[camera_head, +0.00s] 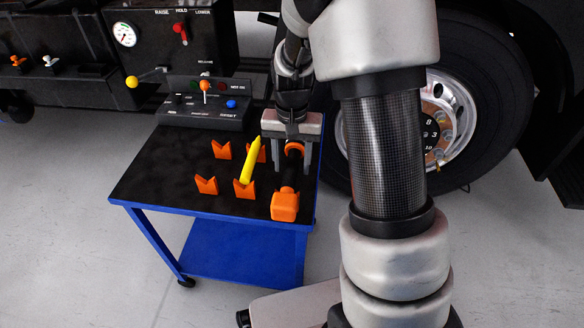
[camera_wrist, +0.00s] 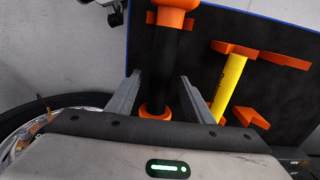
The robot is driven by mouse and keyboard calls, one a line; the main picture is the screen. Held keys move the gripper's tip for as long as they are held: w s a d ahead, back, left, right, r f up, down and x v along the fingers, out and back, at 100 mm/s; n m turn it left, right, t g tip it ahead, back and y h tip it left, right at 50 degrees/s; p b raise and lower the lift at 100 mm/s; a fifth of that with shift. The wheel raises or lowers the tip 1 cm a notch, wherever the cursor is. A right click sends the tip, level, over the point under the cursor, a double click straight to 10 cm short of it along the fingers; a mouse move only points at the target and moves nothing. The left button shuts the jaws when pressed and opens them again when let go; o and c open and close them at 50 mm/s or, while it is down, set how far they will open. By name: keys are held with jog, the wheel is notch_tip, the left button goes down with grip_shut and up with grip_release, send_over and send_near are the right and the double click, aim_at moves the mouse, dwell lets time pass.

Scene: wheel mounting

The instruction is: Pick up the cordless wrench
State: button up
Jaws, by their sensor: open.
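The cordless wrench (camera_head: 285,205), black with an orange block-shaped end and an orange ring, lies along the right side of the table. My gripper (camera_head: 292,162) is open above its far end, with one finger on each side of the tool. In the wrist view, the wrench's black shaft (camera_wrist: 167,50) runs between the open fingers of my gripper (camera_wrist: 160,76), and its orange ring shows near the palm. I see gaps beside the shaft, but cannot tell the exact height of the fingertips.
A yellow stick (camera_head: 249,160) rests in orange V-shaped holders just left of the wrench; more orange holders (camera_head: 206,185) stand nearby. A control box (camera_head: 204,112) is at the back of the black-topped blue table (camera_head: 150,185). A large wheel (camera_head: 480,100) stands right behind my arm.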

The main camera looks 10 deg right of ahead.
grip_shut()
jog(key=shift+r, duration=0.1)
